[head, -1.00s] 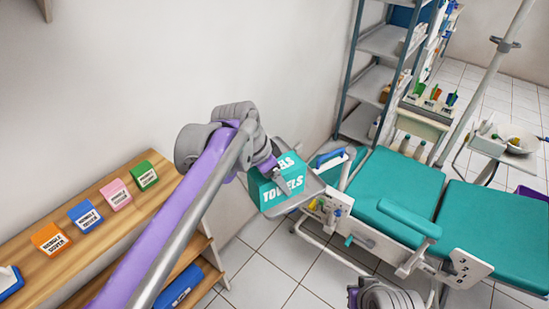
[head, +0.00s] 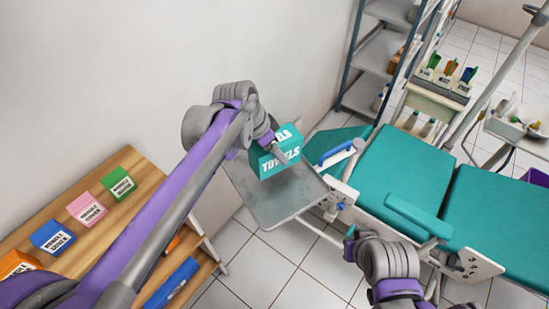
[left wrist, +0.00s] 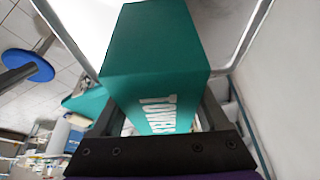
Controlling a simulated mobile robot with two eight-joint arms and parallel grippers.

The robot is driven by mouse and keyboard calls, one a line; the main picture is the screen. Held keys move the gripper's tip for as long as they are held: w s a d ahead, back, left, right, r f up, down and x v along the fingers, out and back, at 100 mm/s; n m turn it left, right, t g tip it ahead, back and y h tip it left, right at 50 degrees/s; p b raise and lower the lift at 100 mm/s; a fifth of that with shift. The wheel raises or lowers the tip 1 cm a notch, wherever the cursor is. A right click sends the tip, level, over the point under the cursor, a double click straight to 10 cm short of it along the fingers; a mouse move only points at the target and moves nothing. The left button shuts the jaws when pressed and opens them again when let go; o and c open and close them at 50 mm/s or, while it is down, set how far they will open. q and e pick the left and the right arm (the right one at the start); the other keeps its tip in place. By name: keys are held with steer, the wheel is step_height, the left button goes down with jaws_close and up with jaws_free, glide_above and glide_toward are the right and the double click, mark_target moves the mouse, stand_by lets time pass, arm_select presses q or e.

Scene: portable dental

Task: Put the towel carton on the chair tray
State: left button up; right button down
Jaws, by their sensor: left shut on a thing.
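The towel carton (head: 279,158) is a teal box with white TOWELS lettering. My left gripper (head: 272,143) is shut on it; the carton (left wrist: 155,65) also fills the middle of the left wrist view, between the fingers. The chair tray (head: 275,203) is a grey metal plate beside the dental chair. The carton overlaps the tray's far part in the head view; I cannot tell whether it touches the tray or hangs above it.
A teal dental chair (head: 405,170) stands right of the tray. A wooden shelf (head: 150,212) at left holds a green (head: 118,182), a pink (head: 87,209), a blue (head: 52,237) and an orange box (head: 18,265). A metal rack (head: 372,52) stands behind. The tray's near part is bare.

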mark_target(275, 159)
arm_select(q)
steer(key=shift+w+f, duration=0.1)
steer(key=shift+f, duration=1.85)
steer(key=shift+f, duration=0.15)
steer(key=o, duration=1.4)
steer(key=shift+o, duration=0.2)
